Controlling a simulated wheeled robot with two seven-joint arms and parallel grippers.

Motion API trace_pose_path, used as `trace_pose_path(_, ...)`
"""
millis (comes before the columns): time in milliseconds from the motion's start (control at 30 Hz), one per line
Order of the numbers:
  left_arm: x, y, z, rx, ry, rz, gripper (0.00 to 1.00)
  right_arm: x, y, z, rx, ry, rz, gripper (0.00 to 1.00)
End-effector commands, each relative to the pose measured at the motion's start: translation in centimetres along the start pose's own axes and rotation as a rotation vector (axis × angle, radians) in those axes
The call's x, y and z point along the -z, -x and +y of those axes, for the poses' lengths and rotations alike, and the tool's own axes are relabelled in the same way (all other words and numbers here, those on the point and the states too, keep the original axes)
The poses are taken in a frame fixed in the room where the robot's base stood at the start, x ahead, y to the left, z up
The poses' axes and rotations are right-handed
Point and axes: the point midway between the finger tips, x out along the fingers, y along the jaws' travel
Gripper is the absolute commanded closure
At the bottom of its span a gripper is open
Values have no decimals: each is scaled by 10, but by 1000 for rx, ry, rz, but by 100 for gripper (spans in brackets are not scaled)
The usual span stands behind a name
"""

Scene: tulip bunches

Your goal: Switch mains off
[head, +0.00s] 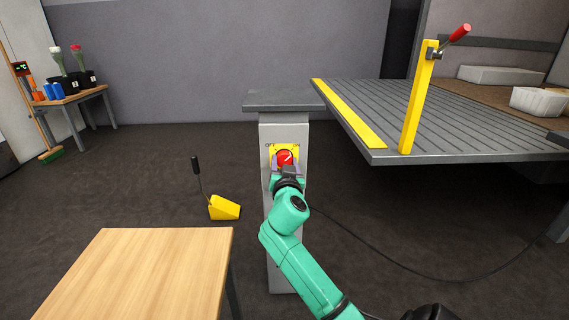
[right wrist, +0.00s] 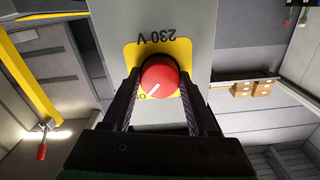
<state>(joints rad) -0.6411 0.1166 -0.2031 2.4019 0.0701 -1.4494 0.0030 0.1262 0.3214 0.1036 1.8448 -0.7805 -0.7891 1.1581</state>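The mains switch is a round red knob (head: 285,157) on a yellow plate (head: 272,149) on the front of a grey pillar (head: 285,131). In the right wrist view the knob (right wrist: 160,76) has a white line pointing to the lower left, toward a partly hidden mark. My right gripper (head: 286,166) is at the knob, one finger on each side. The fingers are very close to the knob's sides; whether they press on it I cannot tell. My left gripper is not in view.
A grey ribbed platform (head: 440,120) with a yellow post and red-handled lever (head: 418,95) stands right of the pillar. A yellow pedal (head: 224,208) lies left on the floor. A wooden table (head: 145,270) is at the front left. A black cable (head: 390,262) crosses the floor.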

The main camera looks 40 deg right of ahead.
Motion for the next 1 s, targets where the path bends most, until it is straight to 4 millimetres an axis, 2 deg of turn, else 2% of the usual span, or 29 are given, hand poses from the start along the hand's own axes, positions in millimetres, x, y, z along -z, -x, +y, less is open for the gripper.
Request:
trace_pose_path(33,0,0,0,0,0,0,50,0,0,0,0,0,0,65)
trace_pose_path(100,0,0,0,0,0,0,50,0,0,0,0,0,0,92)
trace_pose_path(133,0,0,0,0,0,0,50,0,0,0,0,0,0,97)
trace_pose_path(500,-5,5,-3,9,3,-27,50,0,0,0,0,55,-1,97)
trace_pose_path(833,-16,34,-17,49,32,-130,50,0,0,0,-1,276,-3,97)
trace_pose_path(1000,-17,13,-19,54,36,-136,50,0,0,0,0,435,-4,97)
